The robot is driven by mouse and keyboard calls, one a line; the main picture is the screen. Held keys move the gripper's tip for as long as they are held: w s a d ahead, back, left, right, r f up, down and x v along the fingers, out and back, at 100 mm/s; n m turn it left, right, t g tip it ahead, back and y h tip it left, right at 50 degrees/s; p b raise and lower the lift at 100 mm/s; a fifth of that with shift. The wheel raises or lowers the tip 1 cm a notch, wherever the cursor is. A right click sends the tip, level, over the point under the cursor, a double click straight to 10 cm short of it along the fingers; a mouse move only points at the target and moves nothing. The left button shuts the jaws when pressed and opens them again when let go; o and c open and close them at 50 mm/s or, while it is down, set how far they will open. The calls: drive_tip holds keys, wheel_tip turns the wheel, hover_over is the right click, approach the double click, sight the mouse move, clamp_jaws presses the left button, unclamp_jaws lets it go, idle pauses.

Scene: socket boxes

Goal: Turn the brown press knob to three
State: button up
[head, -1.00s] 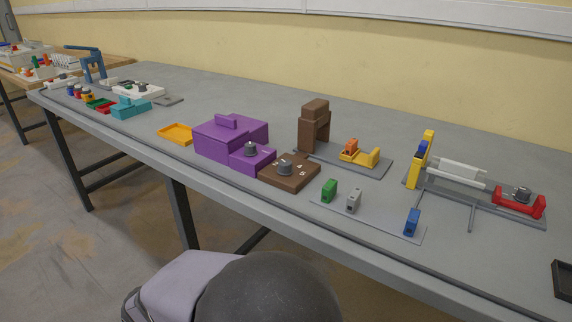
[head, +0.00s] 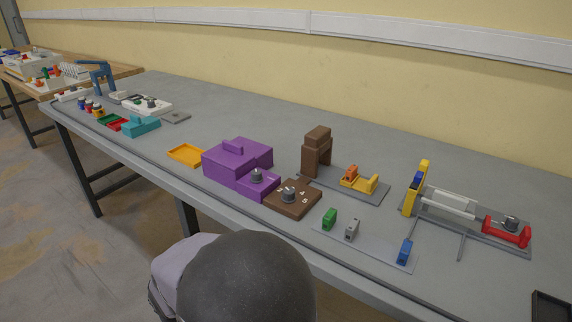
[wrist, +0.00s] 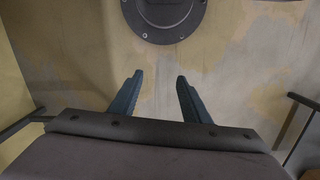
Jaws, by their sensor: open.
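The brown press base (head: 277,205) is a flat brown block on the grey table, with white numbers on its top. Its grey round knob (head: 289,195) stands on it. I cannot read where the knob points. A tall brown press frame (head: 316,153) stands behind it. My gripper (wrist: 158,97) shows in the wrist view with its two dark blue fingers apart and nothing between them. It faces the floor, away from the knob. In the head view my arm is in front of the table's near edge; the fingers are not visible there.
A purple box (head: 238,158) with its own grey knob (head: 256,175) stands directly left of the brown base. Green (head: 329,218), grey (head: 352,229) and blue (head: 405,251) blocks stand to the right. A yellow clamp piece (head: 363,181) sits behind.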

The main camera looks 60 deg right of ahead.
drive_tip(key=d+r+m+g+y+p, duration=0.1)
drive_tip(key=d+r+m+p, duration=0.1)
drive_tip(key=d+r+p, duration=0.75)
drive_tip(key=d+r+m+g+p, duration=0.15)
drive_tip(key=d+r+p, duration=0.25)
drive_tip(key=r+p, duration=1)
drive_tip(key=w+d+n+h+p, duration=0.1)
drive_tip(key=w+d+p, duration=0.1)
drive_tip(key=d, duration=0.3)
drive_tip(key=w+d+n+p, duration=0.2)
drive_tip(key=d, duration=0.3)
drive_tip(key=w+d+n+h+p, duration=0.1)
drive_tip(key=w+d+p, duration=0.1)
drive_tip(key=d, duration=0.3)
drive_tip(key=shift+w+d+r+n+h+p, duration=0.15)
drive_tip(key=shift+d+r+n+h+p, duration=0.15)
drive_tip(key=shift+p, duration=0.25)
drive_tip(key=w+d+r+n+h, duration=0.1)
drive_tip(key=d+r+n, duration=0.3)
drive_tip(key=n, duration=0.5)
drive_tip(key=shift+w+d+r+n+h, duration=0.3)
drive_tip(key=shift+w+d+n+h, duration=0.1)
drive_tip(key=shift+d, duration=0.45)
drive_tip(key=shift+s, duration=0.1)
